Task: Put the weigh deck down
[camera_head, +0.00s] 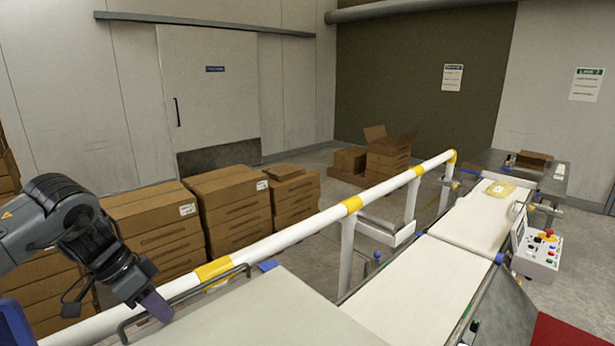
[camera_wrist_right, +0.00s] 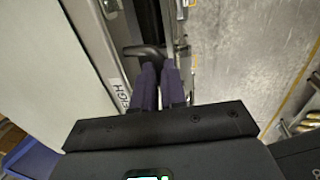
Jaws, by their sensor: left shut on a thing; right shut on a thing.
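The weigh deck (camera_head: 270,312) is a flat pale panel at the bottom of the head view, cut off by the frame's lower edge. A dark bar handle (camera_head: 205,284) runs along its left side. My left gripper (camera_head: 156,305), with purple fingers, is shut on this handle. In the right wrist view, the purple fingers of my right gripper (camera_wrist_right: 160,72) are close together on a dark handle (camera_wrist_right: 144,52), beside a pale belt surface (camera_wrist_right: 45,75) and a metal edge with lettering. My right gripper is outside the head view. What lies under the deck is hidden.
A white rail with yellow bands (camera_head: 300,228) runs close behind the deck. A white conveyor belt (camera_head: 415,277) lies to the right, with a control box (camera_head: 538,256) beside it. Stacked cartons (camera_head: 232,205) stand beyond the rail. A red mat (camera_head: 568,332) is at lower right.

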